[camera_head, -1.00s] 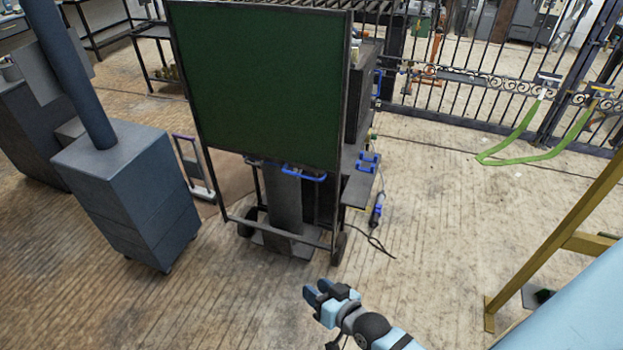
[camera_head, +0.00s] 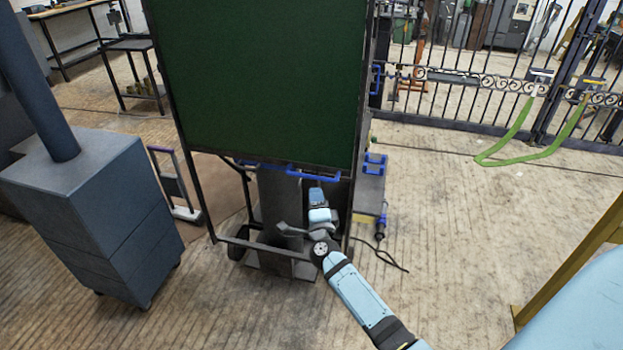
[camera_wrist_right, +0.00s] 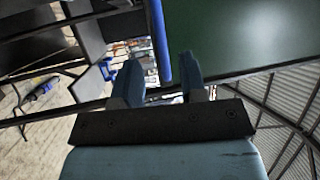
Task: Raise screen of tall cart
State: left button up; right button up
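The tall cart's dark green screen (camera_head: 258,80) hangs in a black frame, with blue handles (camera_head: 307,174) along its lower edge. My right gripper (camera_head: 316,193) is just below the right-hand part of this edge, pointing up. In the right wrist view the green screen (camera_wrist_right: 245,35) fills the upper right. A blue handle bar (camera_wrist_right: 159,42) shows between the two spread fingers of my right gripper (camera_wrist_right: 160,75). The gripper is open; I cannot tell whether a finger touches the bar. My left gripper is out of view.
A dark blue cabinet (camera_head: 95,200) with a post stands left of the cart. A black cable (camera_head: 385,258) lies on the floor to the right. A black gate (camera_head: 460,80) with a green strap (camera_head: 515,158) is behind. The floor at right centre is clear.

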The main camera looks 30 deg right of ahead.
aim_at(311, 177)
jog(key=x, duration=0.8)
jog(key=shift+w+b, duration=0.3)
jog(key=shift+b, duration=0.1)
grip_shut()
